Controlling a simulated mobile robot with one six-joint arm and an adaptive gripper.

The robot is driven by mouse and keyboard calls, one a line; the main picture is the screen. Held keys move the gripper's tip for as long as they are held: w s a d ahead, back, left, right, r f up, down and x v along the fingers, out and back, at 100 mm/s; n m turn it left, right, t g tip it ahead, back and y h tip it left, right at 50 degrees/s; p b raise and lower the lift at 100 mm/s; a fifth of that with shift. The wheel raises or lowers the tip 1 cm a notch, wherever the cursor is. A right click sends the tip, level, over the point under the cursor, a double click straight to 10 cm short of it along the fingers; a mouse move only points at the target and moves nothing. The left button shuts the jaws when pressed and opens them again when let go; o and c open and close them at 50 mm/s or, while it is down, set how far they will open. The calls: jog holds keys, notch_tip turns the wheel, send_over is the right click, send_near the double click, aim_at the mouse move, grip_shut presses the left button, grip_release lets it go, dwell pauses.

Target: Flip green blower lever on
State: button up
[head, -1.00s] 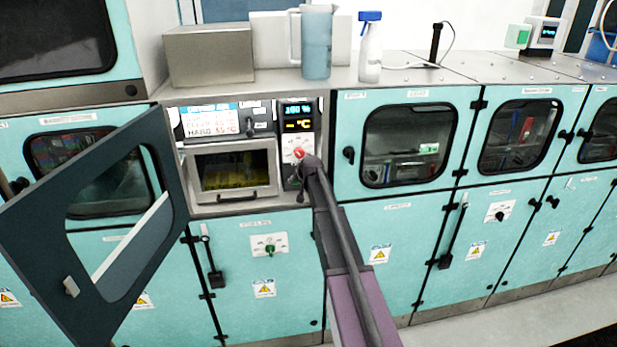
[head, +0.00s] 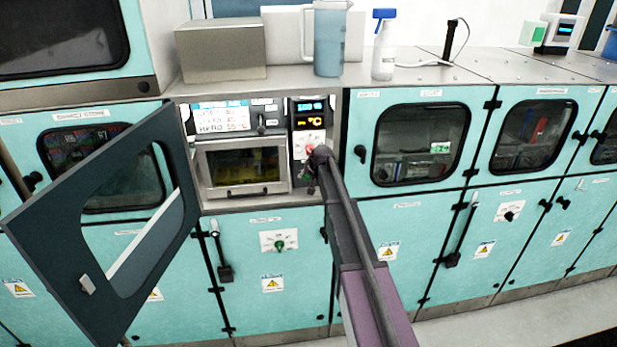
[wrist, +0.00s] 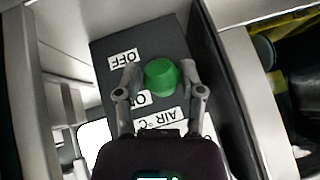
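A green round knob or lever (wrist: 162,77) stands on a dark panel (wrist: 115,52) in the wrist view, with white OFF and AIR °C labels and a partly hidden label beside it. My gripper (wrist: 160,78) is open, with one finger on each side of the green knob. The gaps are small, and I cannot tell whether either finger touches it. In the head view my gripper (head: 310,178) is at the control panel right of the small oven-like door; my arm hides much of it. A red knob (head: 312,150) shows just above.
A dark cabinet door (head: 45,240) stands swung open at the left. The compartment holds a windowed inner door with a handle (head: 245,192). Another green knob (head: 280,245) is on the lower teal door. A jug (head: 331,40) and spray bottle (head: 384,50) stand on top.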

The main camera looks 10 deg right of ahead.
jog(key=shift+o, duration=0.8)
